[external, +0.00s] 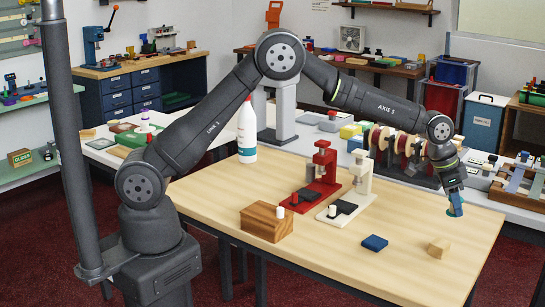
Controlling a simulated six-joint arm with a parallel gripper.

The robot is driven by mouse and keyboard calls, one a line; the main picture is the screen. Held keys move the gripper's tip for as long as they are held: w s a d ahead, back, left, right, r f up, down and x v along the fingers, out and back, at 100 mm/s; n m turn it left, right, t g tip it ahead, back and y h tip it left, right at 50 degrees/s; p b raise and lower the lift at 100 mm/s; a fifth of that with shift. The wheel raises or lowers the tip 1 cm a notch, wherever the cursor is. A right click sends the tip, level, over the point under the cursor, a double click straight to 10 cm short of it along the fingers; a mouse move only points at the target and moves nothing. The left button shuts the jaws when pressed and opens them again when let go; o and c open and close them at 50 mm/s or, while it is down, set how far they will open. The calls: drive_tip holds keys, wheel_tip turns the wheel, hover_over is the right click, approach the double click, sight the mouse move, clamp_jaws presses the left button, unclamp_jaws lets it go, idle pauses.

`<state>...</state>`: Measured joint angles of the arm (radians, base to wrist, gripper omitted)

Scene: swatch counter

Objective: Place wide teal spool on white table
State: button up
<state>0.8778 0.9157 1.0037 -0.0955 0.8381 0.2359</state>
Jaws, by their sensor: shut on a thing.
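My gripper (454,198) is at the right side of the wooden table, pointing down. It is shut on the teal spool (455,211), of which only a small part shows below the fingers. I cannot tell whether the spool touches the wooden tabletop or hangs just above it. A white table (481,185) runs behind the wooden table, on the right, with a rack of spools on it. Another white-topped table (97,154) stands at the back left, partly hidden behind my arm.
The spool rack (395,150) stands close behind my gripper.

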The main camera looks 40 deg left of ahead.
drive_tip(key=w+a+r+m, duration=0.1)
drive_tip(key=w+a+r, duration=0.1)
drive_tip(key=a, duration=0.6)
drive_tip(key=w+a+r, duration=0.2)
drive_tip(key=a, duration=0.5)
drive_tip(key=w+a+r+m, duration=0.1)
drive_tip(key=w+a+r, duration=0.2)
drive_tip(key=a, duration=0.5)
drive_tip(key=n+t+y, duration=0.2)
drive_tip(key=n+y, duration=0.1)
drive_tip(key=n, duration=1)
hover_over(281, 184)
drive_tip(key=d, duration=0.1)
wheel_tip(281, 184, down, 14)
drive_tip(key=shift+d+r, duration=0.1)
drive_tip(key=shift+r, duration=0.1)
drive_tip(key=shift+a+f+n+y, duration=0.5)
drive_tip(key=shift+a+f+n, duration=0.1)
drive_tip(key=shift+f, duration=0.05)
